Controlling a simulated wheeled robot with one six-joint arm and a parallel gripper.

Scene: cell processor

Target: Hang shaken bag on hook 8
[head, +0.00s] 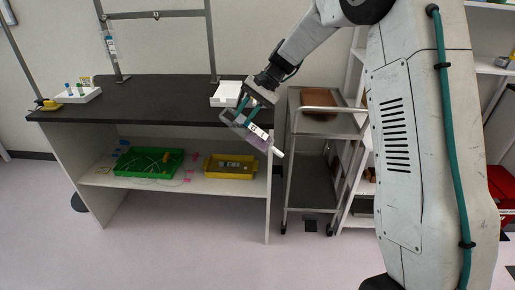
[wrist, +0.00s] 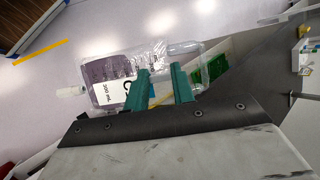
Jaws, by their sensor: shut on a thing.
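My gripper (wrist: 162,88) has green fingers shut on a clear bag (wrist: 150,62) with a purplish part and a white label. In the head view the bag (head: 260,140) hangs tilted from my gripper (head: 250,108), in front of the right end of the dark bench, clear of it. A metal frame (head: 209,40) stands on the bench at the back. A small tagged item (head: 110,46) hangs on its left post. I cannot make out hook 8 or any hook numbers.
The black bench top (head: 150,98) is mostly clear. A white rack with small tubes (head: 78,95) stands at its left, a white box (head: 226,94) at its right. A green tray (head: 148,163) and yellow tray (head: 231,167) sit on the shelf below. A metal cart (head: 322,108) stands right of the bench.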

